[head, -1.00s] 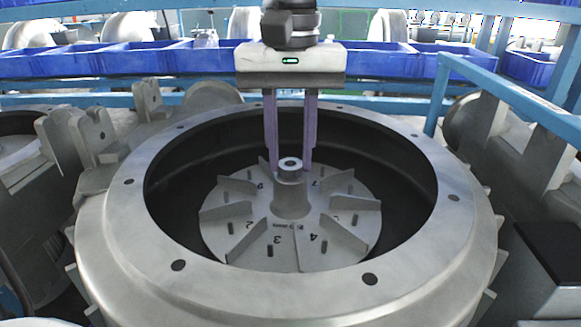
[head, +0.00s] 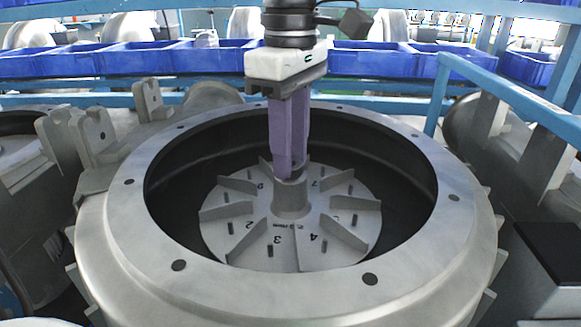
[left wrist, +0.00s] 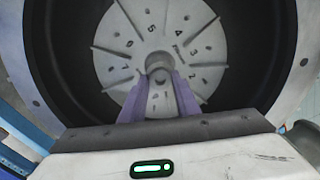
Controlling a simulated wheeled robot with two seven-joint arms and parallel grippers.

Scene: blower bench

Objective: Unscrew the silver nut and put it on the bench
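The silver nut (left wrist: 161,77) sits at the centre of the fan wheel, at the top of its hub (head: 291,200). In the head view it is mostly hidden behind the fingers. My left gripper (head: 291,174) comes straight down from above, turned at an angle, with its purple fingertips at the hub top. In the left wrist view the fingertips (left wrist: 161,80) lie on both sides of the nut and look shut on it, with no clear gap. My right gripper is not in view.
The grey wheel (head: 233,210) with upright vanes and numbers sits deep inside a round metal housing (head: 120,235) with a wide rim. Blue bins (head: 110,57) line the back. A blue rail (head: 500,90) stands at the right, and a dark-topped box (head: 550,250) at lower right.

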